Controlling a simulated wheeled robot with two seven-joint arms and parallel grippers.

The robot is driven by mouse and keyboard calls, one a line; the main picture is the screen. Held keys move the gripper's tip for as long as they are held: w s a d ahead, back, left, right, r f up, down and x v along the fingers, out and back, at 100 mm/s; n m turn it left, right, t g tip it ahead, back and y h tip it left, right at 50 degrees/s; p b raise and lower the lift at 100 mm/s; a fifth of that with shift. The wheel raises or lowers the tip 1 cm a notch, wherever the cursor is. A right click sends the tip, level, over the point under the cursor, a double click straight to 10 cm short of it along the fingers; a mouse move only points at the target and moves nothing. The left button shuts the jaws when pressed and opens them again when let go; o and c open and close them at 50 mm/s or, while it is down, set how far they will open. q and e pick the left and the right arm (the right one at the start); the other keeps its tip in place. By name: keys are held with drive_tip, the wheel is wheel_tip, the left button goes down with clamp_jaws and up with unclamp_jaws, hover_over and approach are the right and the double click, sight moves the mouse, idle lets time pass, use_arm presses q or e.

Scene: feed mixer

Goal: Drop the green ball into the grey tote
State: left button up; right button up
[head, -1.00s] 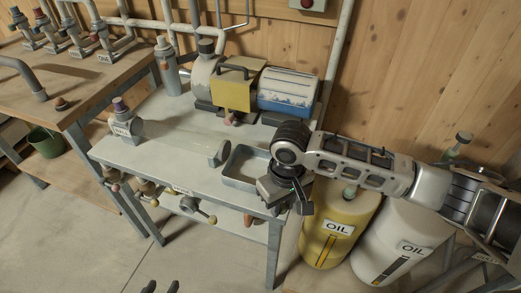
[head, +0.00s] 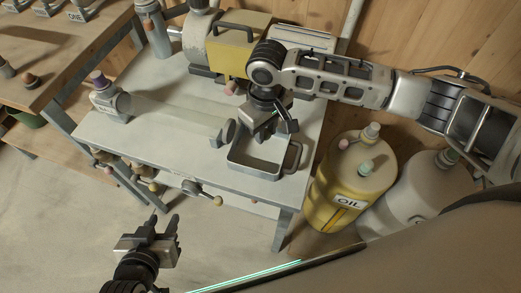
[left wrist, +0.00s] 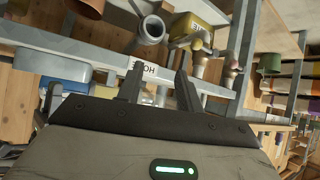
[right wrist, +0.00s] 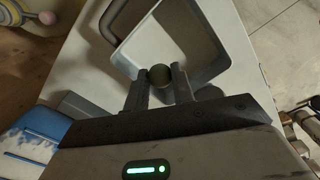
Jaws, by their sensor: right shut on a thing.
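The green ball (right wrist: 160,75) is small and dark green. It sits between the fingertips of my right gripper (right wrist: 160,88), which is shut on it. The grey tote (right wrist: 212,68) is an open tray with a side handle, lying behind the ball in the right wrist view. In the head view the tote (head: 254,171) stands near the table's front right corner, and my right gripper (head: 268,128) is over its back part; the ball is hidden there. My left gripper (head: 165,222) is open and empty in front of the table; its parted fingers also show in the left wrist view (left wrist: 158,88).
A clear tube with grey end pieces (head: 170,118) lies left of the tote. A yellow box (head: 238,42) and a blue-and-white container (right wrist: 25,150) stand at the back. A yellow oil drum (head: 322,190) and a white one (head: 400,195) stand right of the table (head: 165,85).

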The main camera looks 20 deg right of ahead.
wheel_tip(320, 180, down, 2)
drive_tip(key=shift+b, duration=0.85)
drive_tip(key=shift+r, duration=0.1)
drive_tip(key=o, duration=1)
wheel_tip(320, 180, up, 16)
drive_tip(key=shift+f+p, duration=0.1)
drive_tip(key=shift+p, duration=0.5)
